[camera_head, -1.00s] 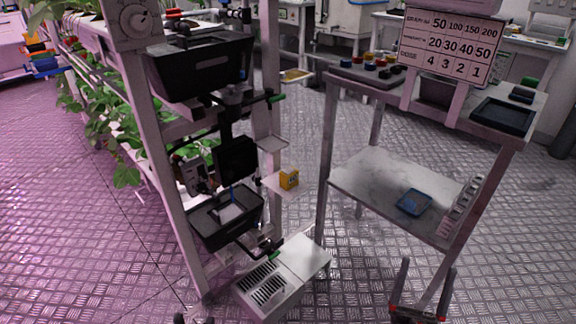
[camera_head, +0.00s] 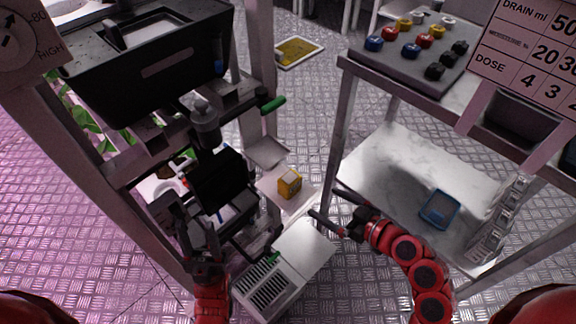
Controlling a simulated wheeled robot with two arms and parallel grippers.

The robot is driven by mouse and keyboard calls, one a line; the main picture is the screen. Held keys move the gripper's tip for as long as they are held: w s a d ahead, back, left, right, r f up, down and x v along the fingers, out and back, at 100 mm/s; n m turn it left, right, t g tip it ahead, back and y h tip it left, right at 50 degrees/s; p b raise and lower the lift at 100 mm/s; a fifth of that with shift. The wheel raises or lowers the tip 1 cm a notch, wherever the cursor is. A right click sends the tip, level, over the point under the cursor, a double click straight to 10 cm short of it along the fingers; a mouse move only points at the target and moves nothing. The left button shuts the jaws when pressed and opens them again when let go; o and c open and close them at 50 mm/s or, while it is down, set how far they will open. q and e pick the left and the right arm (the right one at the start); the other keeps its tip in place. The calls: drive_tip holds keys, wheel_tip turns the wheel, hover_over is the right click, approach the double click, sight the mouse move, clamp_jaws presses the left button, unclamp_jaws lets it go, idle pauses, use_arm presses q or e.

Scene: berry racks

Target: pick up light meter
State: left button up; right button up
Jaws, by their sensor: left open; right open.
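A small yellow box-shaped device (camera_head: 288,186) with a pale face stands on a small white shelf (camera_head: 301,200) on the rack's right side. It may be the light meter, but I cannot read any marking on it. My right gripper (camera_head: 323,203) is open and empty. Its fingers point left, with their tips just right of and below the shelf in the picture, apart from the yellow device. My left gripper (camera_head: 197,225) is in front of the rack's lower black bin, to the left of the device. Its dark fingers blend into the black parts behind them.
A rack with black bins (camera_head: 150,75) and green-tipped rods stands on the left. A white vented box (camera_head: 305,250) is on the floor below. On the right, a table holds coloured knobs (camera_head: 410,48), and its lower shelf (camera_head: 390,170) holds a blue tray (camera_head: 439,209).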

sight(295, 187)
drive_tip(key=b+x, duration=0.1)
drive_tip(key=x, duration=1.1)
drive_tip(key=shift+s+a+b, duration=0.1)
drive_tip(key=shift+b, duration=0.2)
drive_tip(key=x, duration=0.5)
drive_tip(key=shift+a+b, duration=0.1)
drive_tip(key=shift+b, duration=0.3)
drive_tip(key=shift+c, duration=0.2)
drive_tip(key=shift+r, duration=0.15)
clamp_jaws()
